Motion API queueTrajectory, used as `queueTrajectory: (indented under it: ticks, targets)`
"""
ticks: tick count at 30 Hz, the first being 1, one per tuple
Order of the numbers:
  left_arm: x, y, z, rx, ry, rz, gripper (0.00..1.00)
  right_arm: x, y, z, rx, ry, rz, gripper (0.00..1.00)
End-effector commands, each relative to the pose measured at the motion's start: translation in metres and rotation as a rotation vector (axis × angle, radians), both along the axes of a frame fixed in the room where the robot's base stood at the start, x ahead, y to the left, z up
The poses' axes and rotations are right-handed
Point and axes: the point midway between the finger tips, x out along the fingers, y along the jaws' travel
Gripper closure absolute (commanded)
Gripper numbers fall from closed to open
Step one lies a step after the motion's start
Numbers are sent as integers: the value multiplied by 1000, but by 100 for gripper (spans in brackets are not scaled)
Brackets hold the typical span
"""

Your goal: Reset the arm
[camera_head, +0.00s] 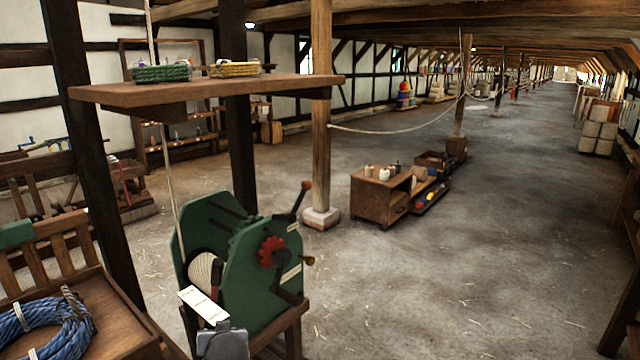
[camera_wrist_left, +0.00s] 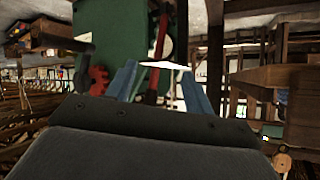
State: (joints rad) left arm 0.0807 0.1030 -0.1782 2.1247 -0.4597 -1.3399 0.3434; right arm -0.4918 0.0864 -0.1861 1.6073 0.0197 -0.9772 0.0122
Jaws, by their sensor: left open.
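My left gripper (camera_wrist_left: 160,82) is open in the left wrist view, its two bluish fingers spread apart. A white card-like piece (camera_wrist_left: 164,65) shows just beyond and between the fingertips; I cannot tell whether it touches them. In the head view a grey block, which looks like part of my left gripper (camera_head: 222,342), sits at the bottom just below the white piece (camera_head: 203,306). The green winch (camera_head: 238,262) with a red knob, crank handles and a rope drum stands right beside it. It fills the upper left of the wrist view (camera_wrist_left: 108,35). My right gripper is not in view.
Blue rope (camera_head: 45,325) lies on a bench at lower left. A low wooden cabinet (camera_head: 375,200) stands beyond. The floor at right is open.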

Motion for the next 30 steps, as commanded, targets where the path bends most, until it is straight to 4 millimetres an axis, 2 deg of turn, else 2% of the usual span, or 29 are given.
queueTrajectory:
  ticks: [1, 6, 15, 21, 24, 30]
  targets:
    - [-20, -1, -17, -10, 42, -16, 48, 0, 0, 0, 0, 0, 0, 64]
    - [-80, -8, -62, -42, 169, -75, 48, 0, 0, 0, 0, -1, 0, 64]
    - [-196, -22, -120, -104, 386, -191, 48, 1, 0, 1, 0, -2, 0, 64]
    - [-268, -31, -140, -147, 512, -271, 48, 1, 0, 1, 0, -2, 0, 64]
    - [-292, -34, -145, -162, 552, -298, 48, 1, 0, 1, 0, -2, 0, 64]
    - [-327, -39, -149, -185, 610, -339, 48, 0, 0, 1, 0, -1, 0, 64]
